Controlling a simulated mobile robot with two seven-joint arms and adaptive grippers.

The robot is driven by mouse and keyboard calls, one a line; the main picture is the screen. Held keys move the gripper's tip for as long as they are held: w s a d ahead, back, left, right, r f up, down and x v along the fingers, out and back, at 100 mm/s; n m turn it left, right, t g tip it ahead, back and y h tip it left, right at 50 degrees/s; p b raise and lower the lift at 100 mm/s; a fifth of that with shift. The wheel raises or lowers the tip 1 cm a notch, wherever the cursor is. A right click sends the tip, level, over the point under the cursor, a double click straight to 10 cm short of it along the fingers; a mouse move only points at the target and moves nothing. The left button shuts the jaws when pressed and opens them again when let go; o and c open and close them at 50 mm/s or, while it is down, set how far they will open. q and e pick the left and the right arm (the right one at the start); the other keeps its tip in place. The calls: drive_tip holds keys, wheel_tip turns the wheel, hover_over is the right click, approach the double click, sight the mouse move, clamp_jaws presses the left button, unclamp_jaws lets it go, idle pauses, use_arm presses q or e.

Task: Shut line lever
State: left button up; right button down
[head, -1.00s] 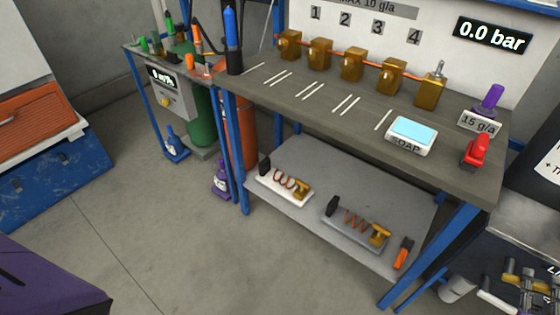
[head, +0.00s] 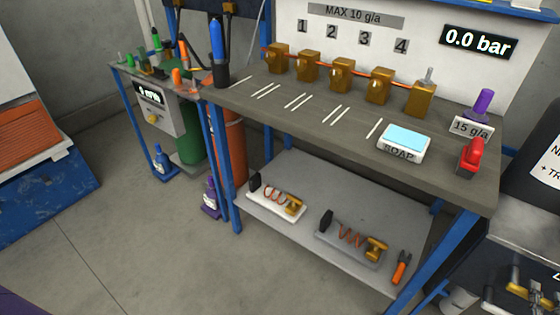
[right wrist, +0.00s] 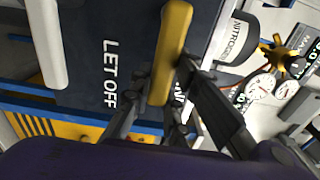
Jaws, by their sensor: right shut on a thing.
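In the right wrist view a long yellow lever (right wrist: 174,45) stands over a dark panel (right wrist: 90,35). My right gripper (right wrist: 168,88) is shut on this lever, with its dark fingers on both sides of the lower part. A label beside the lever is mostly hidden by the fingers, so I cannot read it. A white lever (right wrist: 45,45) lies to the left, next to the words LET OFF. Neither gripper shows in the head view, and my left gripper is in no frame.
The right wrist view also shows a nitrogen bottle (right wrist: 238,38), a brass star-shaped knob (right wrist: 285,53) and round gauges (right wrist: 262,87) at right.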

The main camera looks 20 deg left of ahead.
drive_tip(key=shift+f, duration=0.1)
drive_tip(key=c, duration=1.6)
unclamp_jaws()
drive_tip(key=shift+c, duration=0.2)
drive_tip(key=shift+s+a, duration=0.1)
drive_tip(key=shift+s, duration=0.2)
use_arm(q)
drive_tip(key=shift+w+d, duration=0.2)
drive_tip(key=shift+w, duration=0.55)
use_arm(e)
drive_tip(key=v, duration=1.1)
drive_tip(key=shift+s, duration=0.2)
drive_tip(key=shift+a, duration=0.2)
